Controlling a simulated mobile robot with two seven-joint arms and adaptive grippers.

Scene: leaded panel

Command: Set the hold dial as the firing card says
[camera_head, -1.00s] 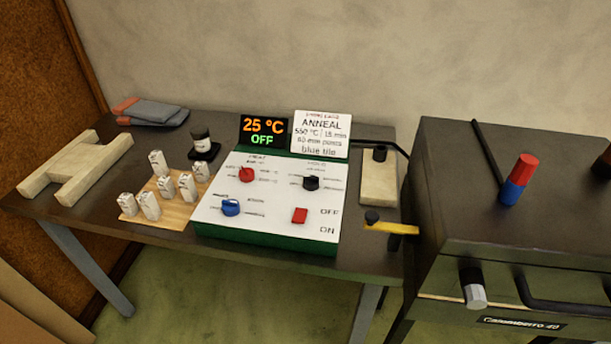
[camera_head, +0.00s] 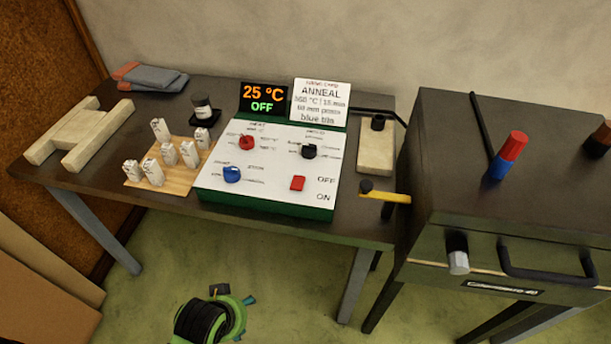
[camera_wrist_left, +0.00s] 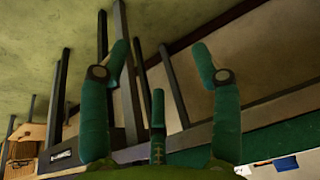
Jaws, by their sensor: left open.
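The control box (camera_head: 265,190) is white-topped with a green base and stands on the dark table. Its black dial (camera_head: 309,151) at the upper right appears to be the hold dial; its small markings and setting are unreadable. The firing card (camera_head: 320,102) stands behind it and reads ANNEAL, about 550 °C, 15 min, with a blurred line and blue tile below. My left gripper (camera_head: 234,298) is low in front of the table, well away from the dial. In the left wrist view its green fingers (camera_wrist_left: 161,65) are spread and empty. My right gripper is not visible.
The box also has a red dial (camera_head: 247,142), a blue dial (camera_head: 231,174) and a red switch (camera_head: 297,183). The display (camera_head: 263,110) reads 25 °C OFF. Several white pieces stand on a wooden board (camera_head: 184,182) at left. The dark kiln (camera_head: 455,170) stands at right.

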